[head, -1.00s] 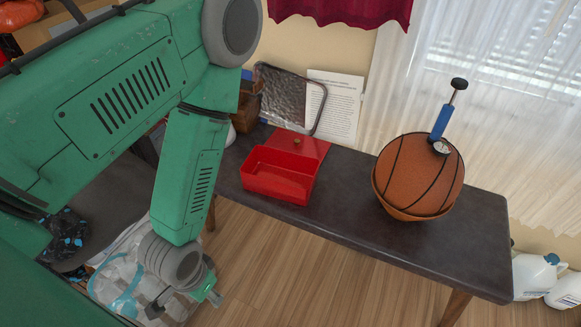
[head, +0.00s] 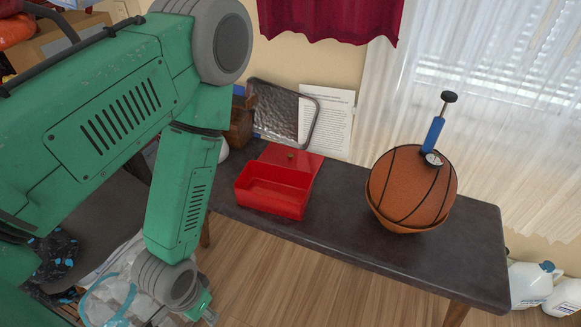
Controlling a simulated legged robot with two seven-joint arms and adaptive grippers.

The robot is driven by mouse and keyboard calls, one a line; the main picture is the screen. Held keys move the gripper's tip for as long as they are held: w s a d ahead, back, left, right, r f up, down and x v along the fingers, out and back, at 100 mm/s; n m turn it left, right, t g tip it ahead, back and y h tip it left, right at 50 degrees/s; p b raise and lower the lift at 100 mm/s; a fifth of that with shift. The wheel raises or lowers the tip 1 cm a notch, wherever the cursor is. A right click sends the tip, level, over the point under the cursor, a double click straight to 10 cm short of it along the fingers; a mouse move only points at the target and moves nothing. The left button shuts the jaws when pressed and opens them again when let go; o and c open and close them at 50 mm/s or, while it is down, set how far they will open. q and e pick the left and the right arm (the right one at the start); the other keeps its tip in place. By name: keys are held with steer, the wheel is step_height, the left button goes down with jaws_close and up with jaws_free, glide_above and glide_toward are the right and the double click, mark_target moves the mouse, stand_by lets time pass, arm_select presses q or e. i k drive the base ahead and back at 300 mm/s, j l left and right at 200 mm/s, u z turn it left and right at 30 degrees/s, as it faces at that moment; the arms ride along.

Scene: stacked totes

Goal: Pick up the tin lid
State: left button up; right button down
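The red tin (head: 273,203) is an open box on the dark table. Its red lid (head: 305,162), with a small brass-coloured knob, is at the tin's back edge; I cannot tell whether it lies on the table or rests on the tin. My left gripper (head: 207,314) hangs low in front of the table, near the bottom edge of the head view, well apart from the lid. Its fingers are small and partly cut off, so their opening is unclear. My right gripper is out of view.
A basketball (head: 415,185) sits in a bowl on the table (head: 340,225), with a blue pump (head: 433,132) on top. A dark-framed textured pane (head: 280,112) and a printed sheet (head: 335,120) stand behind the lid. White jugs (head: 528,285) are at lower right.

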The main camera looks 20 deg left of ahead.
mark_target(281, 155)
steer(key=i+j+z, duration=0.2)
steer(key=j, duration=0.15)
steer(key=i+j+z, duration=0.1)
steer(key=j+z, duration=0.15)
steer(key=i+j, duration=0.4)
